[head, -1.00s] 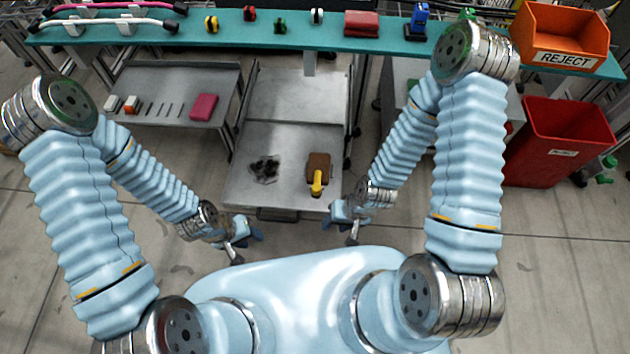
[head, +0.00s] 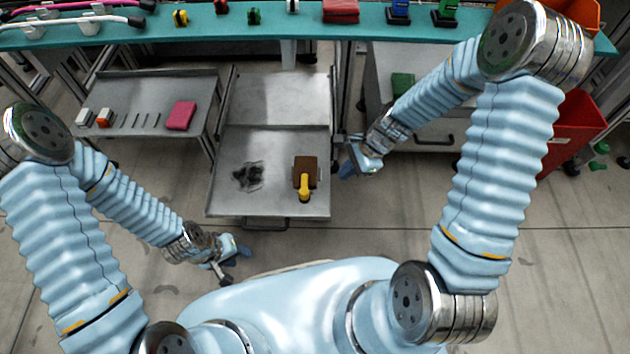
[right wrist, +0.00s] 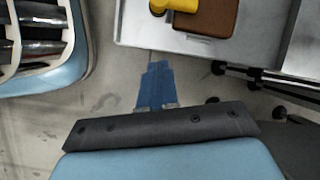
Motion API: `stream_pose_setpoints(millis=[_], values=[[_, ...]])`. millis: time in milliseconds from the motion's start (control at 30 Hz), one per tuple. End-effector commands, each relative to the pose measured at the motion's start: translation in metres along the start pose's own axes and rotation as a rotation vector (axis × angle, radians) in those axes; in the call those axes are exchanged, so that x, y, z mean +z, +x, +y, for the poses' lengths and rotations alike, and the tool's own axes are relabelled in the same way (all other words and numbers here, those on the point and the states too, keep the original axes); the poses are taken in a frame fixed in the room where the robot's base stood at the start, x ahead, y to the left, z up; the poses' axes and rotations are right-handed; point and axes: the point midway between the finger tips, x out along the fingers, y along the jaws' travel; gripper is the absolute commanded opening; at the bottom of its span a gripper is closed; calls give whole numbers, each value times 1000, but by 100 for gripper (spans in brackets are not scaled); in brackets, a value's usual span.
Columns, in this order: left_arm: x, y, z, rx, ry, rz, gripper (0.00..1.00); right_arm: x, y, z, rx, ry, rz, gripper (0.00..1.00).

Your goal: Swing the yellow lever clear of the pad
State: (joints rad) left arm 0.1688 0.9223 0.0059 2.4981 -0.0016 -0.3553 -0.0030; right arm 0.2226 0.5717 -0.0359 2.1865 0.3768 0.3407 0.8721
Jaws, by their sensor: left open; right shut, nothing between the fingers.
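The yellow lever (head: 304,189) is on the grey metal tray (head: 265,208), across the front part of the brown pad (head: 306,165). Its rounded end points towards me. In the right wrist view, part of the yellow lever (right wrist: 171,5) and the brown pad (right wrist: 207,16) show at the top edge. My right gripper (head: 350,168) is off the tray's right edge, apart from the lever. Its blue fingers are shut and empty in the right wrist view (right wrist: 156,72). My left gripper (head: 236,262) is open and empty, in front of the tray's near left corner.
A dark patch (head: 248,177) lies left of the pad. A side shelf (head: 145,122) at left holds small parts and a pink block (head: 181,116). A teal bench (head: 380,30) crosses the back. A red bin (head: 570,130) stands at right, partly behind my right arm.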

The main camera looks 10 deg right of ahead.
Motion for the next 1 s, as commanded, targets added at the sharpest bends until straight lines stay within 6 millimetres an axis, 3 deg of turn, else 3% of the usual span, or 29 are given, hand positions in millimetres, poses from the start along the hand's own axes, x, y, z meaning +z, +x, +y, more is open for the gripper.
stream_pose_setpoints(millis=[33,200,567,767,1000], values=[[0,10,-4,-1,-1,1,40,-5,-8,-11,-23,98,-23,0],[-1,14,-7,-2,-3,2,40,-2,-35,-29,-42,309,-94,0],[-1,14,-7,-2,-3,2,40,0,-38,-30,-40,334,-103,0],[-1,20,-9,-1,-3,1,40,1,-19,-30,-37,333,-104,0],[0,33,-12,1,-2,-2,40,5,32,-32,-35,333,-104,0]])
